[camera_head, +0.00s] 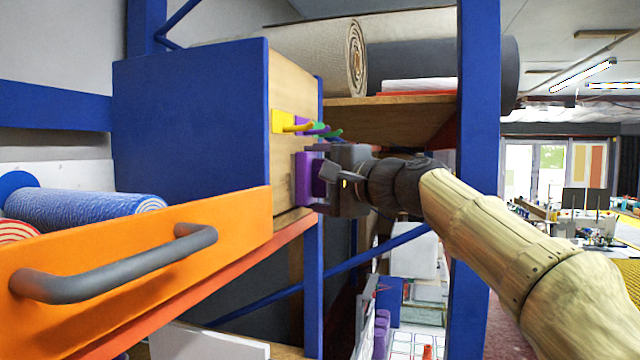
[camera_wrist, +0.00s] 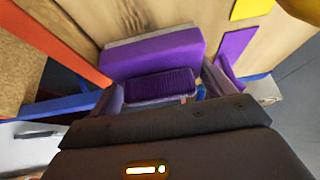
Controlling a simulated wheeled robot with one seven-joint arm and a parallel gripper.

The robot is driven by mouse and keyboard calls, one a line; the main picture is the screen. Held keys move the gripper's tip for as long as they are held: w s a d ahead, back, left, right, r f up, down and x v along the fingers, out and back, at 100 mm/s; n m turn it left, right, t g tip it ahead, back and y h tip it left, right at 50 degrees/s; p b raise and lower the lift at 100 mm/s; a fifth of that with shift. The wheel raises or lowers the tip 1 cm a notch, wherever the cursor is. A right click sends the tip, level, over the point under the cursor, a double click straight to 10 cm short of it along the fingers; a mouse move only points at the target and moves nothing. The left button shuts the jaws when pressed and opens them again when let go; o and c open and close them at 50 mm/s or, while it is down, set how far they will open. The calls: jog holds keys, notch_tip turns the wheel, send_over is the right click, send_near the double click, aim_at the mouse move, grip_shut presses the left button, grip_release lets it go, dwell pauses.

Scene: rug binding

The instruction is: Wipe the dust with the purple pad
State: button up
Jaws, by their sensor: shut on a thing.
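The purple pad (camera_head: 301,180) is upright beside the wooden side panel (camera_head: 291,88) of a blue cabinet, below its coloured hooks. My gripper (camera_head: 325,178) reaches in from the right and is shut on the pad's handle. In the wrist view the handle (camera_wrist: 160,85) sits between the fingers, with the broad purple pad (camera_wrist: 155,53) beyond it and a thin grey layer along its far edge. The pad is close to the panel; I cannot tell whether it touches. I cannot make out any dust.
Yellow (camera_head: 284,121), purple and green hooks stick out just above the pad. An orange drawer (camera_head: 150,265) with a grey handle stands open at the left, holding a blue roll (camera_head: 90,205). A blue rack post (camera_head: 478,150) stands behind my arm.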

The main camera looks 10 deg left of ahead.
aim_at(307, 180)
jog(key=shift+s, duration=0.4)
jog(key=shift+s, duration=0.1)
jog(key=shift+s+a+b, duration=0.2)
jog(key=shift+s+b, duration=0.7)
jog(key=shift+s, duration=0.7)
jog(key=shift+s+a+b, duration=0.1)
jog(key=shift+s+b, duration=0.65)
jog(key=shift+s, duration=0.95)
jog(key=shift+d+f+b, duration=0.1)
jog(key=shift+d+b, duration=0.45)
jog(key=shift+d, duration=0.2)
jog(key=shift+s+d+b, duration=0.2)
jog(key=shift+d+b, duration=0.75)
jog(key=shift+d, duration=1.3)
